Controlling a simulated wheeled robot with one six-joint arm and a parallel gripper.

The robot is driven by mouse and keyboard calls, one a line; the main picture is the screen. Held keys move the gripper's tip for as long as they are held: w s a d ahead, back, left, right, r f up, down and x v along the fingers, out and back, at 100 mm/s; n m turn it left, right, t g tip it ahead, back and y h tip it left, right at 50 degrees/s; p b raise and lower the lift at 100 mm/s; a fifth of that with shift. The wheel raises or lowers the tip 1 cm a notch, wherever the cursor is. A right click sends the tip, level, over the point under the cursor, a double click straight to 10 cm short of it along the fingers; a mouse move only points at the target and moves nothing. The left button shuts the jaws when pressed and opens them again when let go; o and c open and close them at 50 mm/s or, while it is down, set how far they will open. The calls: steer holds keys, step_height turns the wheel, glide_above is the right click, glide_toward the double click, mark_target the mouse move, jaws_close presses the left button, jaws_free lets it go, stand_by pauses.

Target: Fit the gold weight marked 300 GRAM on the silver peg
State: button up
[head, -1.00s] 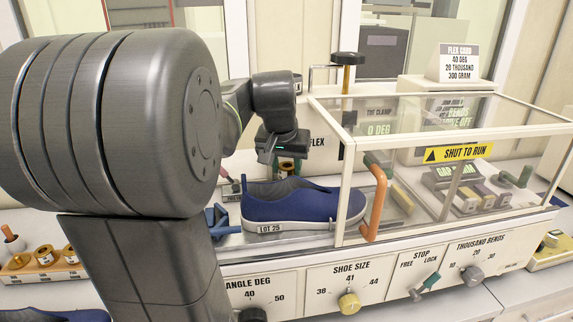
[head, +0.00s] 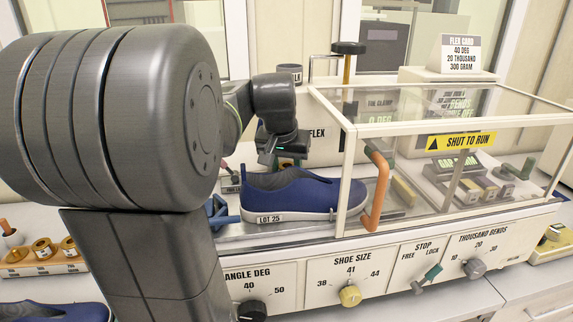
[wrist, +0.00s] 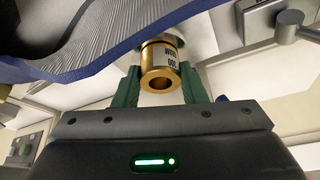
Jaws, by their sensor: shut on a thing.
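The peg is not clearly visible in the head view.
A clear guard (head: 450,105) with an orange handle (head: 377,190) stands right of the shoe. The front panel carries a yellow knob (head: 350,295) and a green-tipped stop lever (head: 428,277). A rack (head: 45,268) with several gold pieces sits at the lower left.

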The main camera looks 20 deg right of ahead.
steer(key=o, duration=1.2)
steer(key=shift+o, duration=0.2)
steer(key=v, duration=1.3)
steer(key=shift+r+b, duration=0.35)
steer(key=shift+b, duration=0.05)
steer(key=shift+s, duration=0.1)
steer(key=p+x, duration=0.1)
steer(key=x, duration=1.2)
steer(key=shift+f, duration=0.35)
steer(key=shift+r, duration=0.45)
